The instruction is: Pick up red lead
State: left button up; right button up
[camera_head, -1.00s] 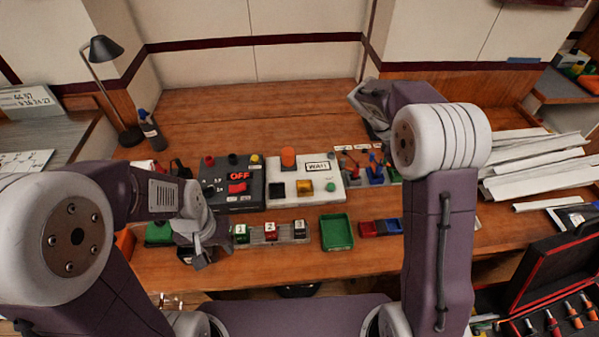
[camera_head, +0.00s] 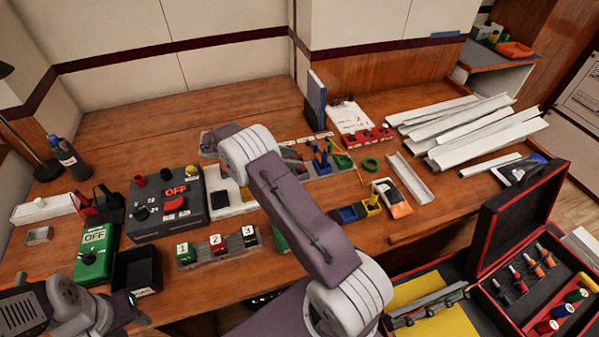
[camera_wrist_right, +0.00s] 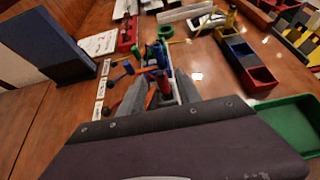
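The red lead (camera_wrist_right: 165,87) stands upright between the fingers of my right gripper (camera_wrist_right: 160,98) in the right wrist view. The fingers are spread around it, and its lower part is hidden. In the head view my right gripper (camera_head: 291,153) is at the left end of the lead rack, largely hidden behind my arm. I cannot pick out the red lead there. Blue leads (camera_head: 322,158) and a green lead (camera_head: 343,161) stand close to the right of it. My left gripper (camera_head: 122,310) is at the lower left, and its fingers are unclear.
A blue upright panel (camera_head: 316,100) stands behind the rack. A control box marked OFF (camera_head: 165,205), a green OFF box (camera_head: 95,252) and a black tray (camera_head: 137,270) stand at the left. White channels (camera_head: 470,125) lie at the right. An open case (camera_head: 525,240) is at lower right.

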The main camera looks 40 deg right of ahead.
aim_at(303, 159)
jog(key=x, duration=0.6)
jog(key=shift+s+d, duration=0.2)
jog(key=shift+d, duration=0.1)
grip_shut()
